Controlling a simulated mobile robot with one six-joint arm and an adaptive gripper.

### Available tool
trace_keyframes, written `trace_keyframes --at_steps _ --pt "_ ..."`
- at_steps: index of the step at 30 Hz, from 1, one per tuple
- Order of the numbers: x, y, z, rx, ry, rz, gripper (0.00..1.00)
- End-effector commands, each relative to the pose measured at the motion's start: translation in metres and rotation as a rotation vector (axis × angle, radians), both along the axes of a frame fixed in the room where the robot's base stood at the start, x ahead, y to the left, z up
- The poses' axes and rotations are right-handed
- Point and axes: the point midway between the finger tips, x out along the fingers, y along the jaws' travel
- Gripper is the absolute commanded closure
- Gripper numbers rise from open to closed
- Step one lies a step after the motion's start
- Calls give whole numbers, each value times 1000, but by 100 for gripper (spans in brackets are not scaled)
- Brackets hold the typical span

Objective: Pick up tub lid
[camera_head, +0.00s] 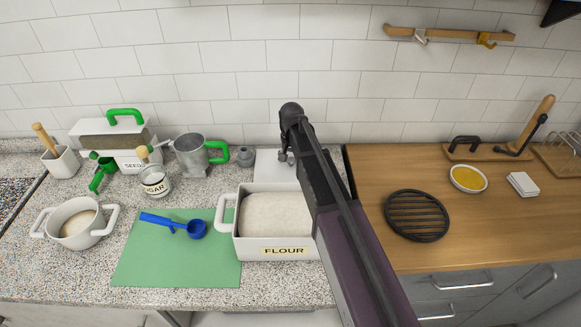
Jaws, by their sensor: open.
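A flat white panel, which looks like the tub lid (266,174), lies on the counter behind the open white tub marked FLOUR (275,251). Its right part is hidden behind my arm, and its near edge is behind the tub. My gripper (286,158) hangs at the far end of my arm, pointing down over the lid's back part. It is small and dark here; its jaws are open and I see nothing held in them. I cannot tell whether its fingertips touch the lid.
A green mat (180,262) with a blue scoop (195,229) lies left of the tub. A metal can with a green handle (190,155), a sugar jar (154,181) and a seeds box (100,132) stand further left. A black round trivet (417,215) lies on the wooden counter (490,240) at right.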

Motion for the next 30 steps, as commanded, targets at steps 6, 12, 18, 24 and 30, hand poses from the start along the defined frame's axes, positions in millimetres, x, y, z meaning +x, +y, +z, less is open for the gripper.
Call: trace_keyframes --at_steps 6,12,18,24,30 --pt "0 0 0 0 0 0 57" --pt "0 0 0 0 0 0 100" --pt "0 0 0 0 0 1 100" --pt "0 0 2 0 0 1 100" --pt "0 0 11 0 0 1 100"
